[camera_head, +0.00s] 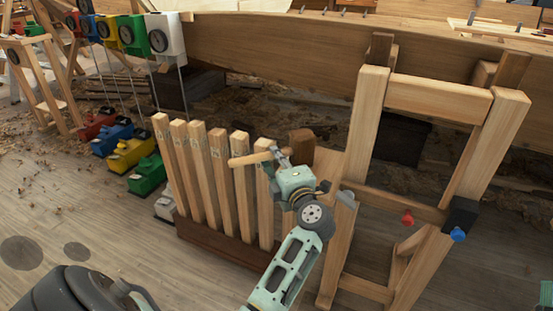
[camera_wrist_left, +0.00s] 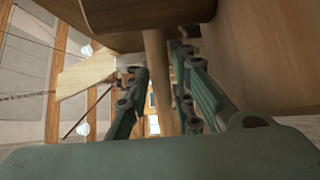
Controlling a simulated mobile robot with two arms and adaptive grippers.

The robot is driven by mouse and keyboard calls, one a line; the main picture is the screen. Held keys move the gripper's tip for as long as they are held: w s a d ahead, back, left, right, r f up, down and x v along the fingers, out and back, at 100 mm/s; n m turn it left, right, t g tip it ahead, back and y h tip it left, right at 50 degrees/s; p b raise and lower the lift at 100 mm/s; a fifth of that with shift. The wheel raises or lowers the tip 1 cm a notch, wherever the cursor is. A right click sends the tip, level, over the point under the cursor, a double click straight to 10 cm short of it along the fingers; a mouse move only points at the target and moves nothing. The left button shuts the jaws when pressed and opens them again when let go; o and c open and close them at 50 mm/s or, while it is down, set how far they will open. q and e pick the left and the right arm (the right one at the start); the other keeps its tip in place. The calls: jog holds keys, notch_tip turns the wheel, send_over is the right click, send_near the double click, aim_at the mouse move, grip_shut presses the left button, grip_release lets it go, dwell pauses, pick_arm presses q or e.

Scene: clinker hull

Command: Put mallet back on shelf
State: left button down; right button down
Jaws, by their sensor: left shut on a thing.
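My left gripper (camera_head: 272,158) is shut on the light wooden handle (camera_head: 246,159) of the mallet. The handle sticks out to the left of the fingers. The brown block-like mallet head (camera_head: 302,142) shows just behind and right of the gripper. In the left wrist view the handle (camera_wrist_left: 158,75) runs between the two green fingers (camera_wrist_left: 160,95), with the head (camera_wrist_left: 145,12) above them. A pale wooden board (camera_head: 327,163), perhaps the shelf, is beside the head at the stand. I cannot tell whether they touch. My right gripper is not in view.
A wooden stand (camera_head: 367,120) with a red and a blue knob rises to the right. Several upright wooden slats (camera_head: 195,165) stand in a brown base close to the gripper. Coloured dial boxes (camera_head: 132,35) hang at upper left.

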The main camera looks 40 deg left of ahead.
pick_arm(q)
jog(key=c, duration=1.4)
grip_release()
jog(key=shift+f, duration=0.1)
jog(key=shift+c, duration=0.2)
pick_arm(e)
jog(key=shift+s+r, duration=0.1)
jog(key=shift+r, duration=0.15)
pick_arm(q)
jog(key=shift+f, duration=0.1)
